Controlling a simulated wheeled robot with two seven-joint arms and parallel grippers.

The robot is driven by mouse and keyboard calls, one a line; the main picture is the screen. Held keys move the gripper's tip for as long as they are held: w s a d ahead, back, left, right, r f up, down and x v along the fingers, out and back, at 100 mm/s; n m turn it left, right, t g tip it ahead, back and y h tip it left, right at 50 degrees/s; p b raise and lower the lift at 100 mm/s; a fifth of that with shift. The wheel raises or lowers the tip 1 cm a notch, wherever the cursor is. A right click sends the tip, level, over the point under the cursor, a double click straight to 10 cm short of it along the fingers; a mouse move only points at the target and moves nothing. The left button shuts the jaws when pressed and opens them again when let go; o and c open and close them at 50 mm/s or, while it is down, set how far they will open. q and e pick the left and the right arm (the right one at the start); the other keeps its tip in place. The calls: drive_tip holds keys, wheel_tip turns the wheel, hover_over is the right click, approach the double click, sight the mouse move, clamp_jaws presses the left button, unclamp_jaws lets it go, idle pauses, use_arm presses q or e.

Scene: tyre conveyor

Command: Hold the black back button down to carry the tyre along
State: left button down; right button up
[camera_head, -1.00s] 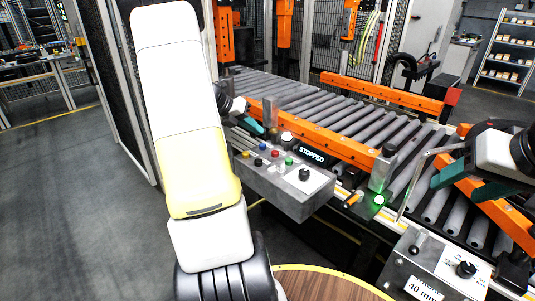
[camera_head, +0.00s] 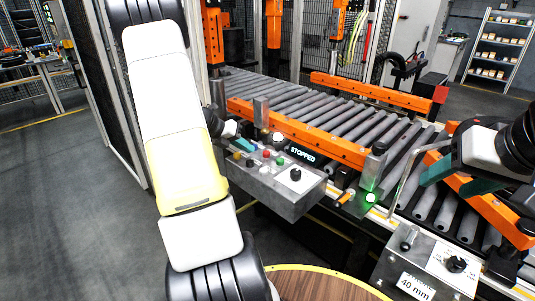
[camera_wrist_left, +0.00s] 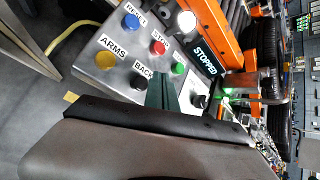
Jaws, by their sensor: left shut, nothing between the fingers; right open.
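The black back button (camera_wrist_left: 138,81), labelled BACK, is on the grey control box (camera_head: 290,203), and it also shows in the head view (camera_head: 250,163). My left gripper (camera_head: 243,145) is shut and empty over the button panel. In the left wrist view its teal fingertips (camera_wrist_left: 160,82) appear just right of the back button, between it and the green button (camera_wrist_left: 178,69). I cannot tell how high they are above the panel. The display (camera_head: 302,154) reads STOPPED. My right gripper (camera_head: 455,179) is open at the right, above the conveyor's near side. I see no tyre clearly on the rollers.
Yellow (camera_wrist_left: 105,60), blue (camera_wrist_left: 131,21) and red (camera_wrist_left: 158,47) buttons and a black knob (camera_head: 295,174) share the panel. The roller conveyor (camera_head: 320,115) has orange rails (camera_head: 310,138). A second box (camera_head: 412,270) reads 40 mm. A green light (camera_head: 370,197) glows.

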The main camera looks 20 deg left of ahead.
sight(247, 162)
use_arm(q)
drive_tip(key=shift+f, duration=1)
drive_tip(key=shift+f, duration=0.1)
idle(1.2)
drive_tip(key=shift+f, duration=0.3)
drive_tip(key=shift+f, duration=0.5)
idle(1.4)
idle(0.3)
drive_tip(key=shift+r, duration=0.9)
drive_tip(key=shift+r, duration=2.55)
